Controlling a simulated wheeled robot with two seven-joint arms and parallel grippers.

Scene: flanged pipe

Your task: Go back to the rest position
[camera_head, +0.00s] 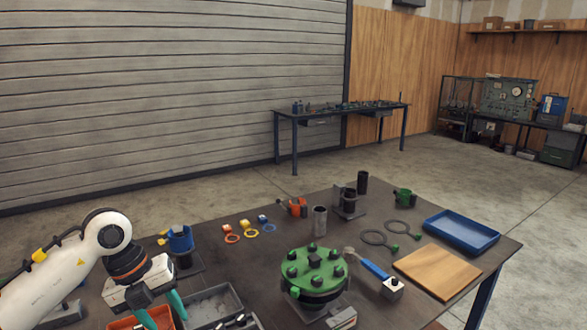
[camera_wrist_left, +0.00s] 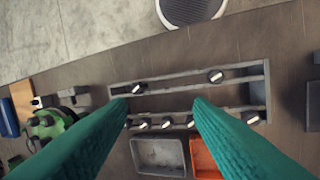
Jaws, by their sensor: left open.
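My left gripper (camera_head: 165,311) is at the lower left of the head view, tilted down above the table's near-left part. Its teal fingers are spread with nothing between them; they also show in the left wrist view (camera_wrist_left: 161,104). Below them in that view is a grey rack (camera_wrist_left: 262,88) holding several dark bolts with pale tops. The green flange (camera_head: 313,270) with several dark bolts stands on the table to the right of the gripper. It shows at the left edge of the wrist view, partly behind a finger. My right gripper is not in view.
An orange bin (camera_head: 140,318) and a grey bin (camera_head: 212,304) sit close to the gripper. A blue cup (camera_head: 180,239) stands behind it. A blue-handled tool (camera_head: 372,269), a wooden board (camera_head: 437,272) and a blue tray (camera_head: 462,233) lie at the right.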

